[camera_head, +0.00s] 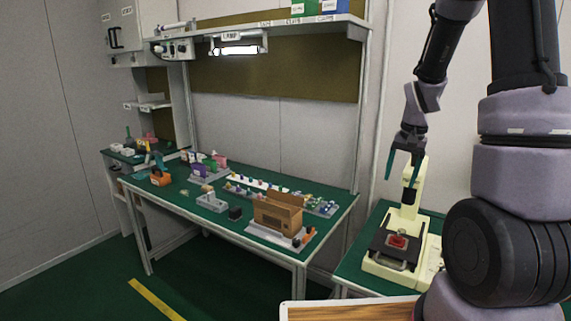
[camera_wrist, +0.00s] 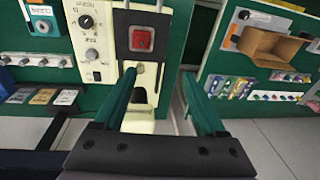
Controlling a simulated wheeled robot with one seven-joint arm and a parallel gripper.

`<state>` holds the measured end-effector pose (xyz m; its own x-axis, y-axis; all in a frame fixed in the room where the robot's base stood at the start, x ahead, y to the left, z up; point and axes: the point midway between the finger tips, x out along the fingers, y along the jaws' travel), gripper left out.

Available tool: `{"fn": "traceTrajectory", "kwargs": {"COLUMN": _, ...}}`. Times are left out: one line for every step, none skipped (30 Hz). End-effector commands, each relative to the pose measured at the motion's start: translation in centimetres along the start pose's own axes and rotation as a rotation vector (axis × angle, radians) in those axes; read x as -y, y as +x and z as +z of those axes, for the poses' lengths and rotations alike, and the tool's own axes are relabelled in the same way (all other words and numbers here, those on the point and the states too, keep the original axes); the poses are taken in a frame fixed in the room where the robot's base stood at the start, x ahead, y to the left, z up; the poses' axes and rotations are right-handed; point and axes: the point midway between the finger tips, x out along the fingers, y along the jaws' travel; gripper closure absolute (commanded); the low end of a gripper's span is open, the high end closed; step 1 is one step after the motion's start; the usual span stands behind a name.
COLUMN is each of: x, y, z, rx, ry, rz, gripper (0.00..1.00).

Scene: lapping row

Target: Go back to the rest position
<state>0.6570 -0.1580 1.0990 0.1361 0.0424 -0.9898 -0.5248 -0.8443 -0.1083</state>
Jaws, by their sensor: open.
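My gripper (camera_head: 403,168) has two teal fingers and hangs open, pointing down, in front of the cream machine (camera_head: 410,187) at the right of the head view. It also shows in the wrist view (camera_wrist: 163,85), with its fingers apart and nothing between them. The cream machine has a dark plate with a red piece (camera_head: 397,242) on it. That red piece shows at the top middle of the wrist view (camera_wrist: 141,39). I see no contact between the fingers and the machine, though the exact gap is hard to tell.
A green-topped workbench (camera_head: 190,206) stands to the left with an open cardboard box (camera_head: 278,214), an orange tool (camera_head: 160,178) and several small parts. A shelf with a lamp (camera_head: 238,49) hangs above it. A wooden-topped surface (camera_head: 345,312) lies at the front.

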Motion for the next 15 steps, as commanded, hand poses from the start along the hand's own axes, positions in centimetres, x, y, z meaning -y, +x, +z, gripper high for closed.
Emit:
{"fn": "traceTrajectory", "kwargs": {"x": 0.7, "y": -2.6, "z": 0.7, "rx": -0.029, "ry": -0.011, "rz": -0.03, "gripper": 0.27}}
{"fn": "traceTrajectory", "kwargs": {"x": 1.0, "y": -3.9, "z": 1.1, "rx": -0.043, "ry": -0.017, "rz": -0.045, "gripper": 0.27}}
{"fn": "traceTrajectory", "kwargs": {"x": 1.4, "y": -5.6, "z": 1.8, "rx": -0.06, "ry": -0.025, "rz": -0.064, "gripper": 0.27}}
{"fn": "traceTrajectory", "kwargs": {"x": 1.6, "y": -6.8, "z": 2.4, "rx": -0.073, "ry": -0.031, "rz": -0.079, "gripper": 0.27}}
{"fn": "traceTrajectory", "kwargs": {"x": 1.8, "y": -8.0, "z": 2.9, "rx": -0.087, "ry": -0.038, "rz": -0.093, "gripper": 0.27}}
{"fn": "traceTrajectory", "kwargs": {"x": 2.1, "y": -9.6, "z": 3.8, "rx": -0.103, "ry": -0.046, "rz": -0.112, "gripper": 0.27}}
{"fn": "traceTrajectory", "kwargs": {"x": 2.2, "y": -10.7, "z": 4.4, "rx": -0.117, "ry": -0.054, "rz": -0.126, "gripper": 0.27}}
{"fn": "traceTrajectory", "kwargs": {"x": 2.4, "y": -11.8, "z": 5.1, "rx": -0.131, "ry": -0.061, "rz": -0.14, "gripper": 0.27}}
{"fn": "traceTrajectory", "kwargs": {"x": 2.5, "y": -13.2, "z": 6.0, "rx": -0.148, "ry": -0.07, "rz": -0.157, "gripper": 0.27}}
{"fn": "traceTrajectory", "kwargs": {"x": 2.6, "y": -14.2, "z": 6.7, "rx": -0.162, "ry": -0.079, "rz": -0.171, "gripper": 0.27}}
{"fn": "traceTrajectory", "kwargs": {"x": 2.6, "y": -15.3, "z": 7.5, "rx": -0.175, "ry": -0.087, "rz": -0.184, "gripper": 0.27}}
{"fn": "traceTrajectory", "kwargs": {"x": 2.6, "y": -16.5, "z": 8.5, "rx": -0.194, "ry": -0.098, "rz": -0.2, "gripper": 0.27}}
{"fn": "traceTrajectory", "kwargs": {"x": 2.6, "y": -17.4, "z": 9.3, "rx": -0.207, "ry": -0.106, "rz": -0.213, "gripper": 0.27}}
{"fn": "traceTrajectory", "kwargs": {"x": 2.6, "y": -18.3, "z": 10.1, "rx": -0.222, "ry": -0.114, "rz": -0.225, "gripper": 0.27}}
{"fn": "traceTrajectory", "kwargs": {"x": 2.5, "y": -19.4, "z": 11.2, "rx": -0.24, "ry": -0.125, "rz": -0.241, "gripper": 0.27}}
